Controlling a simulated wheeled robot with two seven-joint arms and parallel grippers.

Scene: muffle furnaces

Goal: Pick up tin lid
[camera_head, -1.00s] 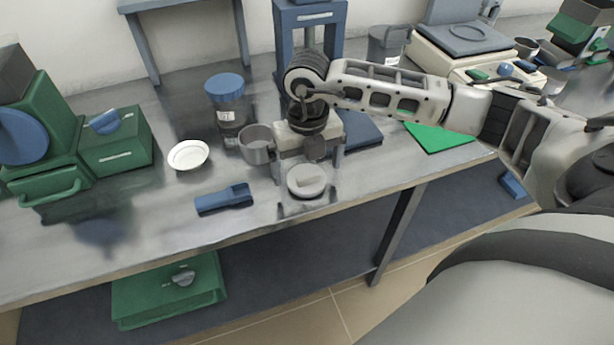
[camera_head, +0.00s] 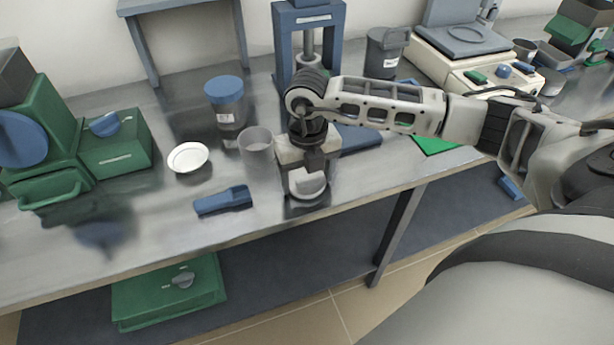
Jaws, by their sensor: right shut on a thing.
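The tin lid (camera_head: 307,188) is a round, pale grey disc with a raised handle on top, near the front edge of the metal bench. My right gripper (camera_head: 307,180) points down over it and is shut on the lid's handle. The fingers hide part of the lid, and I cannot tell whether the lid is clear of the bench top. My left gripper is not in view.
A grey cup (camera_head: 257,147) stands just left of my gripper. A blue tool (camera_head: 223,200), a white dish (camera_head: 188,157) and a blue-capped jar (camera_head: 226,103) lie further left. A blue press (camera_head: 307,40) stands behind. A green sheet (camera_head: 436,145) is to the right.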

